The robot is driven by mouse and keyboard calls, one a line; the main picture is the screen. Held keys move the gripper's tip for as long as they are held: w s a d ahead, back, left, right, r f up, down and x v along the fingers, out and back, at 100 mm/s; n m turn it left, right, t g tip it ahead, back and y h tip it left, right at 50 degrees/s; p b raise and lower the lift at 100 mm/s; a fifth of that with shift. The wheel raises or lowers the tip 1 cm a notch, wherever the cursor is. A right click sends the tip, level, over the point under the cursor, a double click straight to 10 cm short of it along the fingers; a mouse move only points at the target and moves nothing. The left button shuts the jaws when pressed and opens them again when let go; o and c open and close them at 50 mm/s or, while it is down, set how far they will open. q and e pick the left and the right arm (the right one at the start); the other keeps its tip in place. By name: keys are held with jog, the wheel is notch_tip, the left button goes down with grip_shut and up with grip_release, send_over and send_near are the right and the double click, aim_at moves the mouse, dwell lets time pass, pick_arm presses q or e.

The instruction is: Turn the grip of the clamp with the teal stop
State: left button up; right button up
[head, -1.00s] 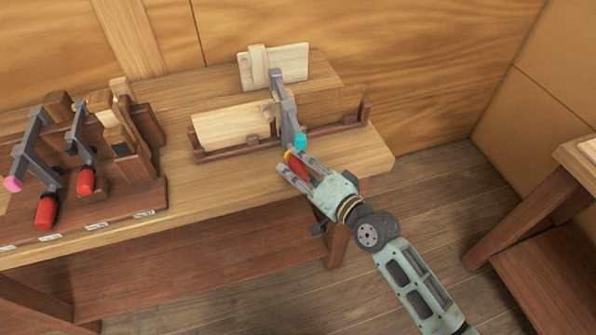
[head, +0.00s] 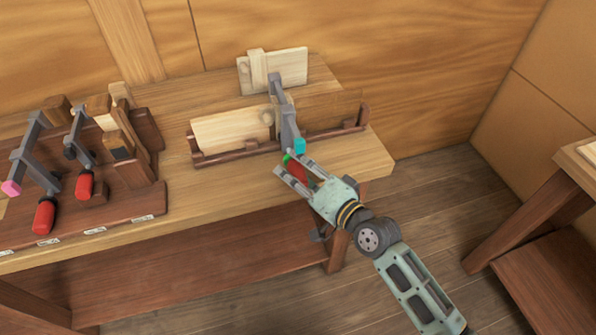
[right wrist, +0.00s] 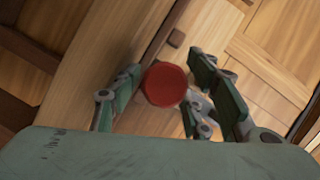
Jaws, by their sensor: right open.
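The clamp with the teal stop (head: 299,146) has a grey bar (head: 283,110) and stands across the boards at the right part of the bench. Its red grip (head: 298,171) points down toward the front, with a small green band at its upper end. My right gripper (head: 292,165) is open, its fingers on either side of the red grip. In the right wrist view the round end of the red grip (right wrist: 165,84) lies between the parted fingers, close to the left one; contact is unclear. My left gripper is out of view.
A rack (head: 128,203) at the left holds two other clamps with red grips, one with a pink stop (head: 11,188). Pale boards (head: 232,131) sit in a wooden holder (head: 240,153) on the bench (head: 225,190). Another table (head: 545,215) stands at the right.

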jog(key=v, duration=0.8)
jog(key=shift+f, duration=0.15)
dwell(1.1)
jog(key=d+f+g+h, duration=0.15)
jog(key=d+f, duration=0.25)
jog(key=f, duration=0.5)
jog(key=d+f+h, duration=0.3)
jog(key=d+f, duration=0.1)
jog(key=f, duration=0.6)
jog(key=s+d+f+n+g+h, duration=0.1)
jog(key=s+d+f+h, duration=0.2)
jog(key=f, duration=0.5)
jog(key=s+d+f+n+g, duration=0.1)
jog(key=s+d+f+g, duration=0.15)
jog(key=s+f, duration=0.4)
jog(key=s+d+f+n+g+h, duration=0.1)
jog(key=s+f+n+g, duration=0.1)
jog(key=s+f, duration=0.4)
jog(key=s+d+f+n+g+h, duration=0.1)
jog(key=s+f, duration=0.6)
jog(key=s, duration=0.8)
jog(key=s+d+f+n+g+h, duration=0.1)
jog(key=s+d+f+n+g, duration=0.1)
jog(key=s+f, duration=0.5)
jog(key=s+d+g, duration=0.1)
jog(key=s, duration=0.2)
jog(key=shift+s+n+g, duration=0.15)
jog(key=shift+n+g, duration=0.15)
jog(key=shift+d, duration=0.1)
